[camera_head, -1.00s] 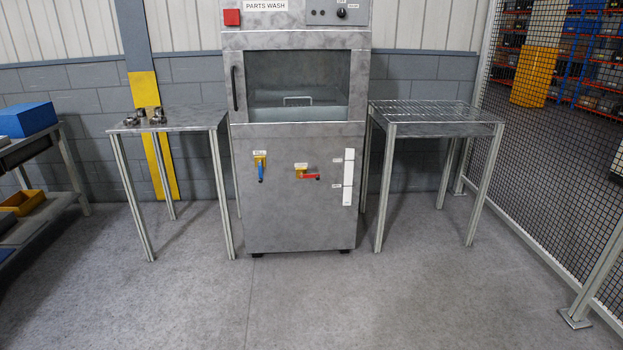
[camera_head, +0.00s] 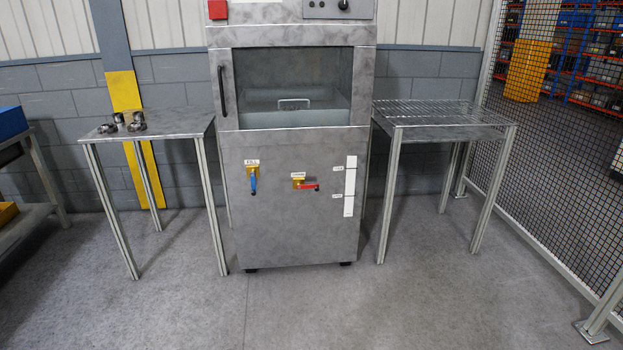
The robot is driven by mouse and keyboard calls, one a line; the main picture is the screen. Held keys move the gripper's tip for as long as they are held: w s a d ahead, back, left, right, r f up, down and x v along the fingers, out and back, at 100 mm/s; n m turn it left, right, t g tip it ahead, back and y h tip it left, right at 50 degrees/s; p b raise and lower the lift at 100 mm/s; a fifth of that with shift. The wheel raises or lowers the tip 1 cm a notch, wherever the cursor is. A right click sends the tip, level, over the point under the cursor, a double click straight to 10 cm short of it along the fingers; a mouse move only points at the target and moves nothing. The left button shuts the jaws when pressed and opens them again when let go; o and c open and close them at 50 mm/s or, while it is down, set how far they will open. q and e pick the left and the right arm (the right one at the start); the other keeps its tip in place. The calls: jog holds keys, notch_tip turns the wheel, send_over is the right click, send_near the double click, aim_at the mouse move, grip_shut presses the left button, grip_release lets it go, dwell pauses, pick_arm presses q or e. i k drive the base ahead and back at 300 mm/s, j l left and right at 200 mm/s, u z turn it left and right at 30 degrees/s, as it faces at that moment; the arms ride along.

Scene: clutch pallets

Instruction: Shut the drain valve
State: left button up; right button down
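The parts washer (camera_head: 297,222) stands against the wall in the middle of the head view. On its front panel, a valve with a red handle (camera_head: 309,187) sits on a yellow body below a small label that is too small to read surely. The red handle points right, about horizontal. To its left is a valve with a blue handle (camera_head: 253,184), pointing down, under a label that seems to read FILL. A white vertical gauge strip (camera_head: 350,186) is at the right. Neither of my grippers is in view.
A table with several metal parts (camera_head: 135,122) stands left of the washer. A wire-rack table (camera_head: 445,112) stands right of it. A mesh fence (camera_head: 560,150) runs along the right, and a workbench (camera_head: 30,220) is at far left. The floor in front is clear.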

aim_at(306, 186)
jog(key=i+j, duration=0.2)
jog(key=i, duration=0.35)
jog(key=i+j, duration=0.2)
jog(key=i, duration=0.3)
jog(key=i+j, duration=0.2)
jog(key=i, duration=0.35)
jog(key=i+j, duration=0.2)
jog(key=i, duration=0.3)
jog(key=i+j, duration=0.2)
jog(key=i, duration=0.35)
jog(key=i+j, duration=0.2)
jog(key=i, duration=0.3)
